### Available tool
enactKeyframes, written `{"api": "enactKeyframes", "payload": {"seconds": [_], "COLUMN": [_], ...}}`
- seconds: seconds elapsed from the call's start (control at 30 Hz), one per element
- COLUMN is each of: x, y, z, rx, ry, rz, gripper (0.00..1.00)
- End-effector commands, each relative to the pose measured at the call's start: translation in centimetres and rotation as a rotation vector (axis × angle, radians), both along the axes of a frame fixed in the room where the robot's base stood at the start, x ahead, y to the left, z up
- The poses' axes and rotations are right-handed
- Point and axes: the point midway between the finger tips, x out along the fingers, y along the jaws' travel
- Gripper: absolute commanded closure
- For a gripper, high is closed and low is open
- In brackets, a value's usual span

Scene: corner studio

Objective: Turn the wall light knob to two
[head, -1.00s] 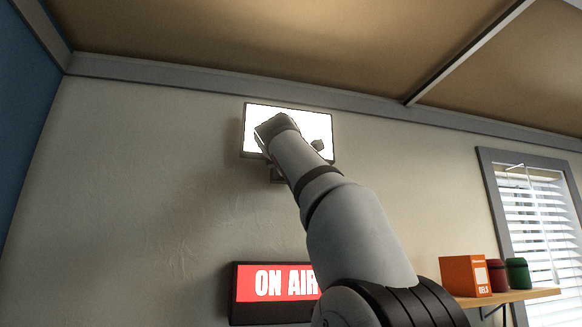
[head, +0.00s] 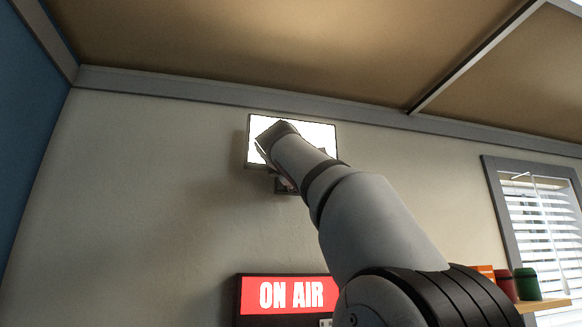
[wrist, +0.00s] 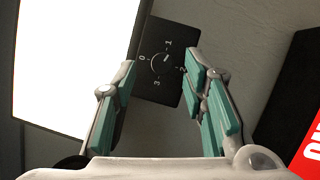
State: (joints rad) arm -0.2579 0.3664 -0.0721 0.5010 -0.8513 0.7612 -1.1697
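The wall light (head: 318,135) is a bright white panel high on the wall, lit; it also shows at the left of the wrist view (wrist: 70,60). Its dark control box (wrist: 158,92) has a round knob (wrist: 160,64) ringed by numbers. The white mark on the knob seems to point toward 1; the 2 is partly covered by a finger. My gripper (wrist: 160,70) is open, its teal-padded fingers to either side of the knob in the picture. I cannot tell whether they touch it. In the head view my arm hides most of the gripper and the box (head: 284,188).
A red ON AIR sign (head: 285,294) hangs lower on the wall; its edge shows at the right of the wrist view (wrist: 308,150). At the right are a shelf (head: 548,305) with a green jar (head: 526,284) and a window with blinds (head: 545,230). The left wall is clear.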

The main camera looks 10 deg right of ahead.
Motion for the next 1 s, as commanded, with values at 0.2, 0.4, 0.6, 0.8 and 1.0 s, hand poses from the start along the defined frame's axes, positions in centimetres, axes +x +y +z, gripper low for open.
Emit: {"api": "enactKeyframes", "payload": {"seconds": [0.2, 0.4, 0.6, 0.8, 1.0], "x": [-1.8, -4.2, -7.0, -9.2, -9.9], "y": [0.5, 1.3, 2.4, 3.1, 3.4], "z": [-0.3, -0.7, -1.1, -1.5, -1.6], "rx": [0.002, 0.003, 0.003, 0.003, 0.003], "ry": [0.001, 0.001, 0.001, 0.002, 0.000], "rz": [0.004, 0.005, 0.005, 0.003, 0.001], "gripper": [0.61, 0.61, 0.61, 0.61, 0.61]}}
